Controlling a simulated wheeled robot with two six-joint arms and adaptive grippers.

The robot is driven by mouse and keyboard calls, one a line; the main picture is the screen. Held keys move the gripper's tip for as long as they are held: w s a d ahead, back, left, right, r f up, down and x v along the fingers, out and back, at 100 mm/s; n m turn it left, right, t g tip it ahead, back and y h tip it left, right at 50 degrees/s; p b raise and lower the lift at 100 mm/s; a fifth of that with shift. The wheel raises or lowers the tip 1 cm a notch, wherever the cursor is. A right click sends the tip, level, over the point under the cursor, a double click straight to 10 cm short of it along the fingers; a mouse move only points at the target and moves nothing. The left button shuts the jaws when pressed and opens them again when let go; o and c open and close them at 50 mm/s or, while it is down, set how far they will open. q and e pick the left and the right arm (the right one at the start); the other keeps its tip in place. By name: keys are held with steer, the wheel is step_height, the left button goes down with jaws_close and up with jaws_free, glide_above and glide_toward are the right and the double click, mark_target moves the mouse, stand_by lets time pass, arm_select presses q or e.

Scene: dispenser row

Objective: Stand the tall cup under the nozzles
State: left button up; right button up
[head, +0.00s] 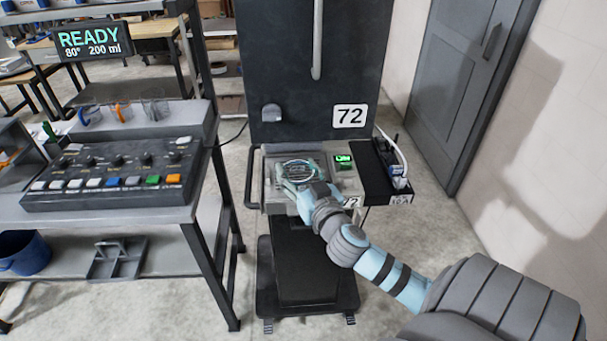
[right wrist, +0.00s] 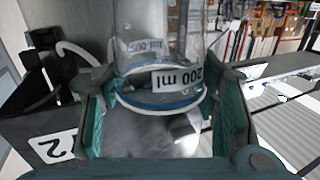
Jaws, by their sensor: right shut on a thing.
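My right gripper (head: 297,170) reaches over the small cart from the lower right and is shut on a clear cup (head: 290,163). In the right wrist view the cup (right wrist: 160,75) is transparent, with a blue ring and a "200 ml" label, between the teal fingers of my right gripper (right wrist: 165,110). I cannot tell whether its base touches the surface below. A grey knob-like fitting (head: 271,113) and a vertical metal pipe (head: 317,40) are on the dark panel behind; I cannot tell which part is a nozzle. My left gripper is not in view.
The dark panel (head: 280,60) marked 72 rises behind the cart top. A small green display (head: 343,162) and a black box (head: 388,170) sit right of the gripper. A button console (head: 115,175) stands left, with small clear cups (head: 122,112) behind it.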

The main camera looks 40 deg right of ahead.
steer(key=w+d, duration=0.1)
steer(key=w, duration=0.2)
steer(key=w+d+f+b, duration=0.1)
steer(key=w+d, duration=0.1)
steer(key=w, duration=0.1)
steer(key=w+d+f+b, duration=0.1)
steer(key=w, duration=0.2)
steer(key=shift+w+d+f, duration=0.1)
steer(key=shift+w+d, duration=0.05)
steer(key=shift+f+b, duration=0.25)
steer(key=shift+b, duration=0.2)
steer(key=shift+f+b, duration=0.45)
steer(key=o, duration=1.1)
